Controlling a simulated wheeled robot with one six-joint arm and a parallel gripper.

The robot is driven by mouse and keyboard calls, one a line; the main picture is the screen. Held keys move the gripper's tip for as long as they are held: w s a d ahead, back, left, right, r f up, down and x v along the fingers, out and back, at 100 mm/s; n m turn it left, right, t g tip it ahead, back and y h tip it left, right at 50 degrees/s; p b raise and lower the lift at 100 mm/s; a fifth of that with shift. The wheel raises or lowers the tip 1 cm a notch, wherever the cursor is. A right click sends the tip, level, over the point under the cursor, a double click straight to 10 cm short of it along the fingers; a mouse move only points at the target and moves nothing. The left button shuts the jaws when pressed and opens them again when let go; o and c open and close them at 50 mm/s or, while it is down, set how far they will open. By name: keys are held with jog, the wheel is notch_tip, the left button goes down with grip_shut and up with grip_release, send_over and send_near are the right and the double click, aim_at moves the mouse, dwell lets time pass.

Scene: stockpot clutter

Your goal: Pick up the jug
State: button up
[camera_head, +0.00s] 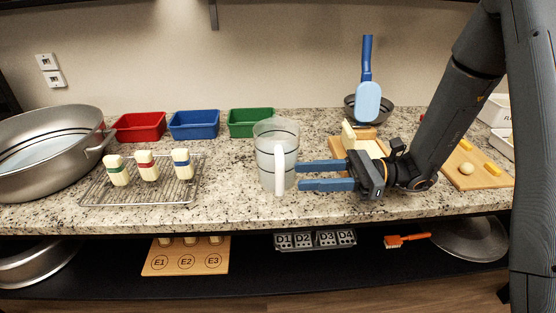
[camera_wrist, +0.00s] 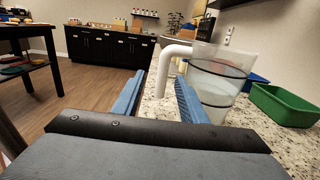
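The jug (camera_head: 270,137) is a clear, tall vessel with dark bands and a white handle (camera_head: 280,170). It stands upright on the speckled counter, its handle toward the front. My gripper (camera_head: 301,176) is open, with blue fingers pointing left just right of the handle. In the wrist view, the jug (camera_wrist: 214,84) stands ahead and right, and its white handle (camera_wrist: 162,74) shows beyond and between the open fingers of my gripper (camera_wrist: 152,100). I cannot tell whether a finger touches the jug.
Red (camera_head: 140,127), blue (camera_head: 194,124) and green (camera_head: 251,122) bins stand along the back. A wire rack (camera_head: 140,190) with banded pieces and a large metal pot (camera_head: 50,150) are left. A wooden board (camera_head: 482,175) lies right. The counter's front edge is close.

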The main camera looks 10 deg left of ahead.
aim_at(280, 176)
jog(key=p+x, duration=0.1)
jog(key=x, duration=0.6)
jog(key=shift+w+f+p, duration=0.15)
jog(key=shift+w+p, duration=0.1)
jog(key=shift+p, duration=0.15)
grip_shut()
dwell(1.0)
